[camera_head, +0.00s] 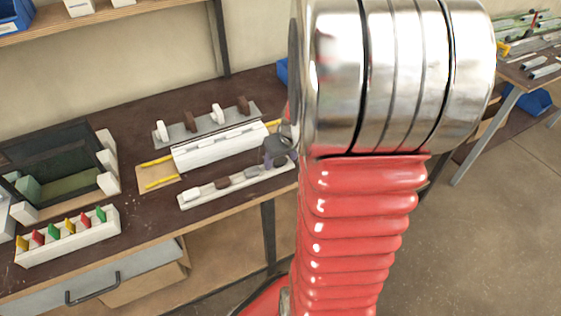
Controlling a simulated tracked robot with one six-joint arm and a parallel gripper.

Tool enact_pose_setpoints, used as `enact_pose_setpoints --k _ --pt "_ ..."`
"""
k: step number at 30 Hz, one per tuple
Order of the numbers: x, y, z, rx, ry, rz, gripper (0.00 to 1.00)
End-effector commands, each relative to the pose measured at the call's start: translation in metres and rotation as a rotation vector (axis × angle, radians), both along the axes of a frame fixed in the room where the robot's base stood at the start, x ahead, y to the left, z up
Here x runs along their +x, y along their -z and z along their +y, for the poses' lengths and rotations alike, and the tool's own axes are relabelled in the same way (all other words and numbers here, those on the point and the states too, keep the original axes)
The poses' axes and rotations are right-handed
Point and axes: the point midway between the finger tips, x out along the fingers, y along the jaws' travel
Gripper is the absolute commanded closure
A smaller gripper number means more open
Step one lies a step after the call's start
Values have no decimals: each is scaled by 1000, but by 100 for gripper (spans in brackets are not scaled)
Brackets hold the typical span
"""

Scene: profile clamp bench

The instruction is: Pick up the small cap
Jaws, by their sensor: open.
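A white tray (236,187) lies near the front edge of the bench. It holds a few small pieces: a white one (193,195) at its left end, a brown one (222,183), and a pale one (251,172) close to my gripper. I cannot tell which of these small pieces is the cap. My gripper (271,161) is dark, points down over the right end of the tray, and is open with nothing visible in it. My red arm and its shiny metal joint hide the area just right of it.
Behind the tray stand a white ribbed block (220,146) and a grey rail (205,124) with upright white and brown pieces. A white rack (67,238) with coloured clips is front left. A dark open box (60,165) stands at the left.

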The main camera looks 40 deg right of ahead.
Motion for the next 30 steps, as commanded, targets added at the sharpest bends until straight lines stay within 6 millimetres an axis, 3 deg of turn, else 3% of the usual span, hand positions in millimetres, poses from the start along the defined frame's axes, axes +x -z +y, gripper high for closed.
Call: enact_pose_setpoints --k 5,24,30 --pt "0 0 0 0 0 0 42" --pt "0 0 0 0 1 0 86" --pt "0 0 0 0 1 0 86"
